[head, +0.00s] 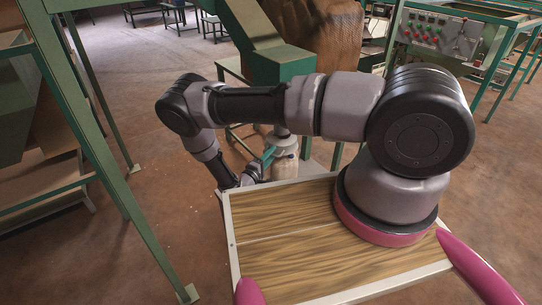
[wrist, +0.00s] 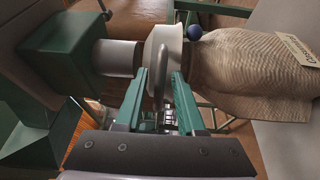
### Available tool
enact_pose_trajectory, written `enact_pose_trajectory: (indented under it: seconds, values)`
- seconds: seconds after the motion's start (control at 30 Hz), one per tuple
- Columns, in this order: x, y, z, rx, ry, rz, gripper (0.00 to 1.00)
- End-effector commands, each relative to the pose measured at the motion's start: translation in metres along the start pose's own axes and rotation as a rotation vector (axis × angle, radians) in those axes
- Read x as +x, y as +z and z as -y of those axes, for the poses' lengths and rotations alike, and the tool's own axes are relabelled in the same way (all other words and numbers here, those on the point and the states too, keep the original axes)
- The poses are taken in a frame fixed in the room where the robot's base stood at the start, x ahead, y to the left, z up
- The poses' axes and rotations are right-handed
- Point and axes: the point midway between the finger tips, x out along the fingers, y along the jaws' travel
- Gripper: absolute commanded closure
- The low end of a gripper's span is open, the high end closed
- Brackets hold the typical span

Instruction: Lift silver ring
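The silver ring (wrist: 166,42) is a pale metal band between a green hopper outlet (wrist: 62,45) and a burlap sack (wrist: 245,72) in the wrist view. A thin rounded part of it reaches down between my fingers. My gripper (wrist: 160,78) is open, with one green finger on each side of the ring's near edge and visible gaps. In the head view my gripper (head: 268,155) is small and partly hidden beside the sack (head: 285,166), under the hopper (head: 282,64). The ring shows there only as a small pale band (head: 283,132).
A dark blue ball-shaped knob (wrist: 194,32) is beside the ring. Green frame legs (head: 95,150) stand at the left, and a control panel (head: 440,34) is at the back right. The brown floor (head: 160,225) at the left is mostly clear.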

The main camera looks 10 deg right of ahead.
Motion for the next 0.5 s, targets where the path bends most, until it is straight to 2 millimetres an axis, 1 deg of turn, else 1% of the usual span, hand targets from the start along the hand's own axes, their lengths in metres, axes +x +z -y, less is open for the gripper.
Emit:
enact_pose_trajectory:
  seconds: [0.03, 0.07, 0.1, 0.5]
  values:
    - [-0.0001, 0.0000, 0.0000, 0.000, 0.000, 0.000, 0.86]
    - [-0.0002, 0.0000, 0.0000, 0.000, 0.000, 0.000, 0.97]
    - [-0.0002, -0.0001, 0.0000, 0.000, 0.000, 0.000, 1.00]
    - [-0.0005, -0.0001, 0.0002, 0.000, -0.001, 0.000, 1.00]
